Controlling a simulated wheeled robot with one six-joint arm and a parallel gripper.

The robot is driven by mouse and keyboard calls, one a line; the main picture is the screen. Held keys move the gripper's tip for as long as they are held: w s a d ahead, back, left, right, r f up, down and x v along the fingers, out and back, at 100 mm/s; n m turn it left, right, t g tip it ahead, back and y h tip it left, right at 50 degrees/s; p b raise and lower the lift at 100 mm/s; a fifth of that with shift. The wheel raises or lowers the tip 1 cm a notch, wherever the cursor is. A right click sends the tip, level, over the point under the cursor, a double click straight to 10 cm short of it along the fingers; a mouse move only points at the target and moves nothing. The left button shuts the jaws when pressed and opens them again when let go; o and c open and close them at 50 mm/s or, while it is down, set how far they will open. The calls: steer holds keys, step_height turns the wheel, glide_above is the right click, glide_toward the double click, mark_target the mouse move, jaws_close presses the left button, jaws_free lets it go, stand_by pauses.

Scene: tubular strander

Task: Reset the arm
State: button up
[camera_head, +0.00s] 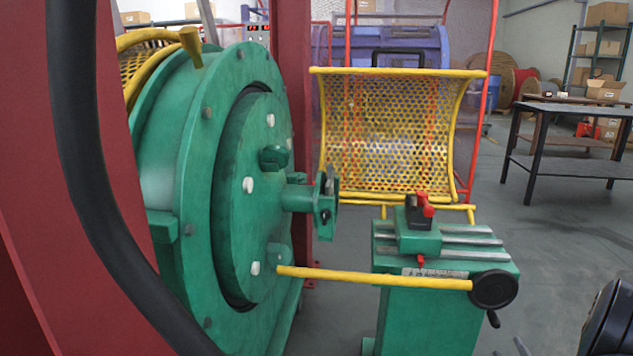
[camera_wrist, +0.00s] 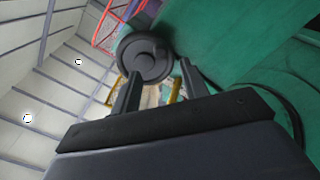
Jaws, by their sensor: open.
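My gripper (camera_wrist: 158,92) shows in the wrist view with its two dark fingers apart and nothing between them. Beyond the fingertips is a round black handwheel (camera_wrist: 145,57), and green machine surface fills the right side of that view. In the head view the strander's green drum (camera_head: 240,190) stands at the left. A green pedestal (camera_head: 440,310) with a red-handled clamp (camera_head: 425,207) and a black handwheel (camera_head: 493,289) stands right of it. A dark rounded part, likely of my arm, shows at the lower right edge. My gripper is not seen in the head view.
A yellow bar (camera_head: 375,278) runs from the drum towards the handwheel. A yellow perforated guard (camera_head: 390,135) stands behind the pedestal. Red frame posts (camera_head: 100,60) and a black hose (camera_head: 85,150) are at the left. The floor (camera_head: 560,240) at the right is clear before a table (camera_head: 575,110).

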mark_target(496, 327)
steer(key=b+x, duration=0.3)
steer(key=x, duration=0.7)
steer(key=shift+w+a, duration=0.15)
steer(key=shift+w, duration=0.15)
steer(key=shift+w+a+r+m, duration=0.1)
steer(key=shift+a+m, duration=0.3)
steer(key=shift+m, duration=0.6)
steer(key=shift+a+r+m, duration=0.1)
steer(key=shift+a+m, duration=0.35)
steer(key=shift+m, duration=0.55)
steer(key=shift+a, duration=0.1)
